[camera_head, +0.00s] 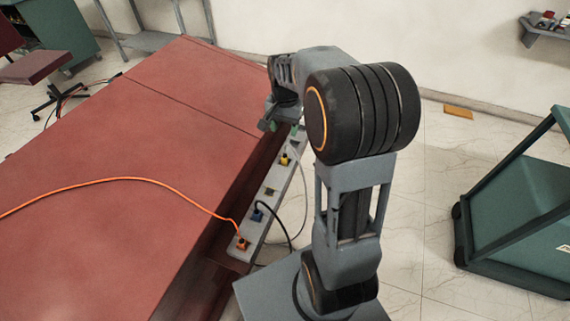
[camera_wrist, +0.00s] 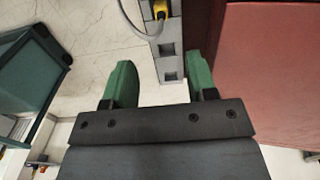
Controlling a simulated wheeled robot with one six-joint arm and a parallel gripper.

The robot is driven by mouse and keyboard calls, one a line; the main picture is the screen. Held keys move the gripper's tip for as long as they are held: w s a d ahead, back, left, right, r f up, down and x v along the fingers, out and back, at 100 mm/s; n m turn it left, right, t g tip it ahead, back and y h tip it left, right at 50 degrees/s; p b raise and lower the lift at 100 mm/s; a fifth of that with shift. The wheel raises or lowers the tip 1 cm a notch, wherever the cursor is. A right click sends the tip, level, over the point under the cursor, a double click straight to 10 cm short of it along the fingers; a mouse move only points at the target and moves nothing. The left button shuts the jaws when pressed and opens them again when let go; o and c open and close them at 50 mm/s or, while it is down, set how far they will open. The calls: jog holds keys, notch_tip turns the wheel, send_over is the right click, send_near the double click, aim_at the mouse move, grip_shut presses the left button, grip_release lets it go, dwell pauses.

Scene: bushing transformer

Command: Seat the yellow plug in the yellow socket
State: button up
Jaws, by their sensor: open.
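The yellow plug (camera_head: 285,160) with a grey cable is at a socket position on the grey socket strip (camera_head: 254,240). It also shows at the top edge of the wrist view (camera_wrist: 161,11), partly cut off. I cannot tell how deep it sits, and the yellow socket is not clearly distinguishable from it. My gripper (camera_head: 283,128) is above the far end of the strip, beyond the yellow plug. In the wrist view, the green fingers of my gripper (camera_wrist: 160,74) are apart, with nothing held between them.
A blue plug (camera_head: 257,214) with a black cable and an orange plug (camera_head: 242,243) with an orange cable are on the near part of the strip. The red cabinet (camera_head: 130,130) borders the strip on the left. A green cart (camera_head: 520,220) stands right, with open floor between.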

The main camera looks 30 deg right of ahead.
send_over(285, 156)
notch_tip(285, 156, down, 8)
jog(key=shift+f+b, duration=0.1)
jog(key=shift+b, duration=0.3)
jog(key=shift+f, duration=3.1)
jog(key=shift+c, duration=0.5)
grip_shut()
